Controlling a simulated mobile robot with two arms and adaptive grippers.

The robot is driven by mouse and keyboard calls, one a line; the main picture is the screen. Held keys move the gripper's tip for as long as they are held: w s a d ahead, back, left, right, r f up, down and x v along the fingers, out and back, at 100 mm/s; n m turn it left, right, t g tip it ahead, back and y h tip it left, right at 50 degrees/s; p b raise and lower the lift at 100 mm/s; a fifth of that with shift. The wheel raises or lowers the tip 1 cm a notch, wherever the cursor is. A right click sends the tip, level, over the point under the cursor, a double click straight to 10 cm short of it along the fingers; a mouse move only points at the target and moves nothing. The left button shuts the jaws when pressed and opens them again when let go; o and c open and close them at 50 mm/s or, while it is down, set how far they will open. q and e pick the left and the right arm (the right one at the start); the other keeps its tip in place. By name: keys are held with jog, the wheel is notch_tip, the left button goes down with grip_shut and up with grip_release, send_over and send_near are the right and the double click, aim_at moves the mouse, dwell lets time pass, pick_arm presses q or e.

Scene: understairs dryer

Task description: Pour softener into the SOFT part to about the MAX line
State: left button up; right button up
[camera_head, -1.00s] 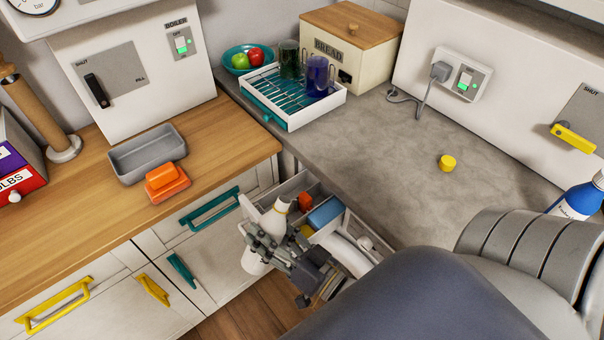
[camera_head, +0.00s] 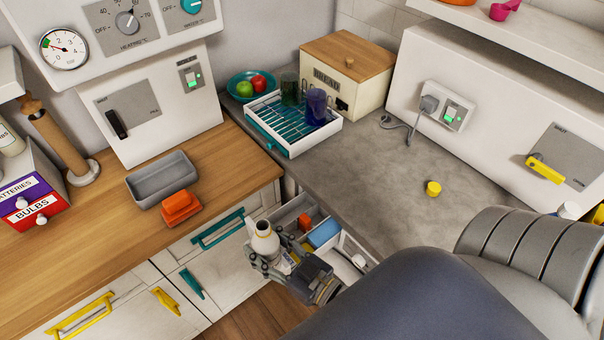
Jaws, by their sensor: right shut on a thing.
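My right gripper (camera_head: 284,268) is shut on a white bottle (camera_head: 266,243), which has a yellow-orange ring near its open-looking mouth. The bottle looks nearly upright, with its neck up, at the left side of an open drawer (camera_head: 345,238) at the corner of the units. Gripper and bottle hide part of the drawer. I cannot tell whether they touch it. No SOFT part, MAX line or liquid can be made out. A yellow cap (camera_head: 433,188) lies on the grey worktop. My left gripper is out of view.
The drawer holds an orange item (camera_head: 305,223) and a blue block (camera_head: 323,232). The grey worktop is clear around the cap. My arm covers the lower right.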

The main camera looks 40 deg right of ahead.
aim_at(268, 234)
notch_tip(268, 234, up, 8)
jog(key=p, duration=0.7)
jog(key=shift+f+p, duration=0.2)
jog(key=shift+p, duration=0.15)
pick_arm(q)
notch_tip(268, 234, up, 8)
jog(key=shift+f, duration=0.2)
pick_arm(e)
jog(key=shift+f, duration=0.15)
